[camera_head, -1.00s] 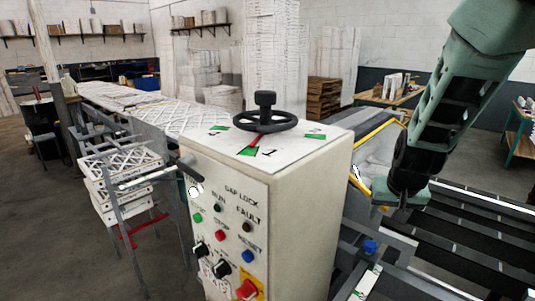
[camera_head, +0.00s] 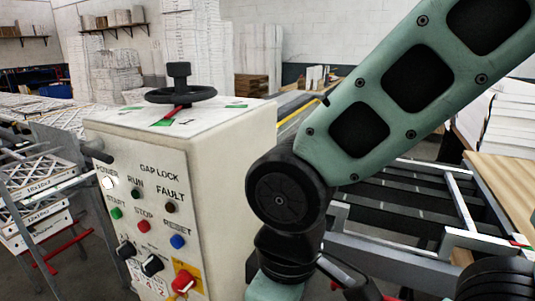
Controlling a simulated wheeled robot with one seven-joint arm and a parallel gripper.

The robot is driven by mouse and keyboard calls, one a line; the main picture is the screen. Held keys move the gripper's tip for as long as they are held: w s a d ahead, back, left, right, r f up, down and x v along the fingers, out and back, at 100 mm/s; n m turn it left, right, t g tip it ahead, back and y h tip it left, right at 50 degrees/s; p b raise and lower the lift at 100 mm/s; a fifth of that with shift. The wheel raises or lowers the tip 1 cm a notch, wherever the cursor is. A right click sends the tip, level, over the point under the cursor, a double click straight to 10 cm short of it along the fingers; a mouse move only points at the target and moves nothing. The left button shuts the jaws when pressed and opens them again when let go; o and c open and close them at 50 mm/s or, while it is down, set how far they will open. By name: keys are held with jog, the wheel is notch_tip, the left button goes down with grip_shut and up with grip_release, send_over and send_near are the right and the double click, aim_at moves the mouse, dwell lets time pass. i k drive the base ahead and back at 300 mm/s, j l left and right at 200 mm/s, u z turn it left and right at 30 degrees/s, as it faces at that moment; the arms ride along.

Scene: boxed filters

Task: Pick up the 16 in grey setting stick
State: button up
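I cannot pick out the 16 in grey setting stick for certain in the head view. A pale bar (camera_head: 60,187) lies across the rack left of the control box, but I cannot tell if it is a separate stick. My green and black arm comes in from the upper right and bends down in front of the control box's right side. Its lower links run out at the bottom edge. My gripper's fingertips do not show clearly, and the arm hides part of the machine behind it.
The cream control box (camera_head: 185,205) stands close at centre left, with a black handwheel (camera_head: 180,95) on top. A grey machine frame (camera_head: 400,250) is behind my arm. A wooden board (camera_head: 508,190) is at the right. Boxed filters (camera_head: 38,205) are stacked at the left.

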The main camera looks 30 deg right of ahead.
aim_at(469, 226)
jog(key=z, duration=1.8)
jog(key=i+z, duration=0.6)
jog(key=z, duration=0.2)
